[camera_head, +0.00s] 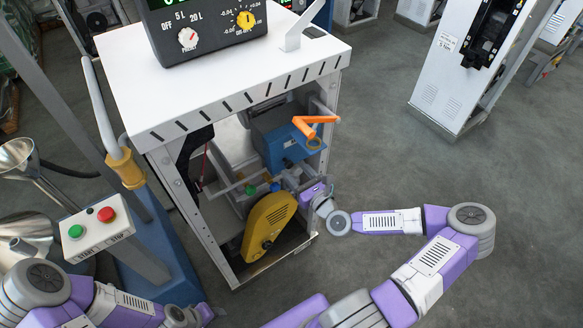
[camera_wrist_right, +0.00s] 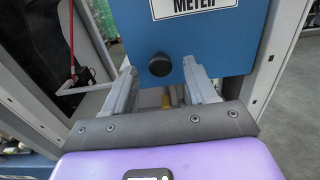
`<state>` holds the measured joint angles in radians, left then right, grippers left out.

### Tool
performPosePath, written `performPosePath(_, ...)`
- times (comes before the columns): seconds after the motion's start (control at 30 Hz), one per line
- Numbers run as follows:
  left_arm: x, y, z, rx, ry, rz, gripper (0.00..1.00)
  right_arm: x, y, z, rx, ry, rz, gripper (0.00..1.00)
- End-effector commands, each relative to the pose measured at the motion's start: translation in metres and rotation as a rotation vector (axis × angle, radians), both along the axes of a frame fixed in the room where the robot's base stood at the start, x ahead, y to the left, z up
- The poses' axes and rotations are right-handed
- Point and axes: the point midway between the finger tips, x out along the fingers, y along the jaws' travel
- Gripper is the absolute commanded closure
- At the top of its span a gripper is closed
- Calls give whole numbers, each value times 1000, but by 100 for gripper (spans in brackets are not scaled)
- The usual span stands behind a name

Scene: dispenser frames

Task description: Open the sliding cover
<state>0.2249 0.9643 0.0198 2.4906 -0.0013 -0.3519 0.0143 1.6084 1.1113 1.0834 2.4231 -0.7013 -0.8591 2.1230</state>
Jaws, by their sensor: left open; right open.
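A blue panel with a METER label and a black round knob (camera_wrist_right: 160,64) fills the top of the right wrist view. This looks like the sliding cover (camera_wrist_right: 212,42). In the head view a blue housing (camera_head: 280,137) sits inside the open cabinet. My right gripper (camera_head: 294,176) is at the cabinet opening, just below that housing. In the wrist view its two fingers (camera_wrist_right: 161,88) are apart, one to each side below the knob, with nothing seen held. Contact with the knob cannot be told. My left gripper (camera_head: 208,313) is at the lower left, away from the cabinet, its fingers hardly visible.
An orange handle (camera_head: 314,123) stands out beside the blue housing. A yellow pulley guard (camera_head: 268,226) is below it. The white cabinet posts (camera_head: 178,187) frame the opening. A start-stop button box (camera_head: 98,227) and a nozzle hose are at left.

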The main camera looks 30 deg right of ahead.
Motion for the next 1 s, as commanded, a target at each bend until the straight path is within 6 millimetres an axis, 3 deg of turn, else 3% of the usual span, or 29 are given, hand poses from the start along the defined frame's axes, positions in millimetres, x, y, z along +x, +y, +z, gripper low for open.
performPosePath(0.2,0,0,-5,0,0,0,57,24,3,-1,-1,0,2,44)
performPosePath(0.57,0,0,-6,0,0,0,57,28,2,0,0,2,0,44)
performPosePath(0.93,0,0,-6,0,0,0,57,28,3,0,0,2,1,100)
performPosePath(1.0,0,0,-6,0,0,0,57,28,3,0,0,2,1,100)
